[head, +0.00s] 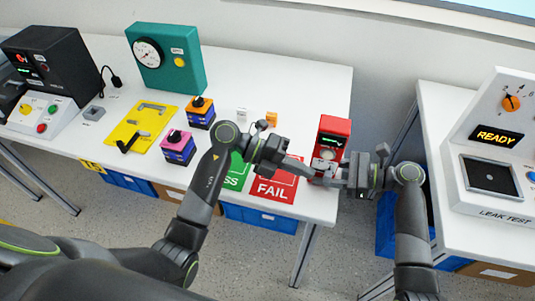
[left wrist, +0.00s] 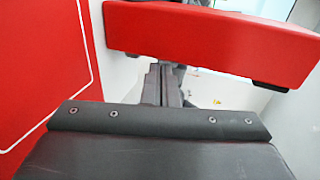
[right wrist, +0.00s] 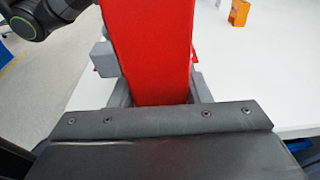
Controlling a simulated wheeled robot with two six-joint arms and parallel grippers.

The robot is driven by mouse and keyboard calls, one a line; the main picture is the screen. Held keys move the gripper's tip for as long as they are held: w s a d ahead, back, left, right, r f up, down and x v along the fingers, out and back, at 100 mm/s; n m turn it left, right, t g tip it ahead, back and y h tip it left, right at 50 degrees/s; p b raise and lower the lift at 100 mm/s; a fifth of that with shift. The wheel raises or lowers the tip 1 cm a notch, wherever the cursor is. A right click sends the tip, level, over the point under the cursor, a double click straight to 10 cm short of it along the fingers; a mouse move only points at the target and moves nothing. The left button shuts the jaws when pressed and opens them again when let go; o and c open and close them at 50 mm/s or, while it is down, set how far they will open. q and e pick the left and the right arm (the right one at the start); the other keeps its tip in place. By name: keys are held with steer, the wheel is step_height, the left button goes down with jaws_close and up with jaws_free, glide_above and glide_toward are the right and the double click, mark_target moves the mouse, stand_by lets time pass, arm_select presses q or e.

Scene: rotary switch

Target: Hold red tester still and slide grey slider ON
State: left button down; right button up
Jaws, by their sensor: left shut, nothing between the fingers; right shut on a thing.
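The red tester (head: 334,128) stands upright at the right end of the white table, with a small lit display on its front. My right gripper (head: 338,181) is shut on its lower part, which shows between the fingers in the right wrist view (right wrist: 150,50). My left gripper (head: 312,171) is shut and empty at the tester's lower front. In the left wrist view its closed fingers (left wrist: 165,87) point below the tester's red body (left wrist: 210,38). A grey block (right wrist: 104,58) shows at the tester's front; I cannot tell if it is the grey slider. The slider's position is unclear.
A red FAIL mat (head: 272,190) lies left of the tester, beside a green mat (head: 236,174). A small orange block (head: 271,119) and white block (head: 242,115) stand behind the mats. A leak test console (head: 490,150) reading READY stands on the right table. The table edge is near.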

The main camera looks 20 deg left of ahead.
arm_select(q)
steer(key=v, duration=1.1)
steer(key=shift+a+f, duration=0.1)
steer(key=shift+a, duration=0.25)
arm_select(e)
steer(key=o, duration=1.1)
steer(key=shift+d, duration=0.1)
steer(key=d, duration=0.4)
steer(key=d+r, duration=0.1)
steer(key=d, duration=0.2)
steer(key=d+r, duration=0.1)
steer(key=d, duration=0.3)
steer(key=shift+d+r, duration=0.2)
steer(key=shift+d, duration=0.15)
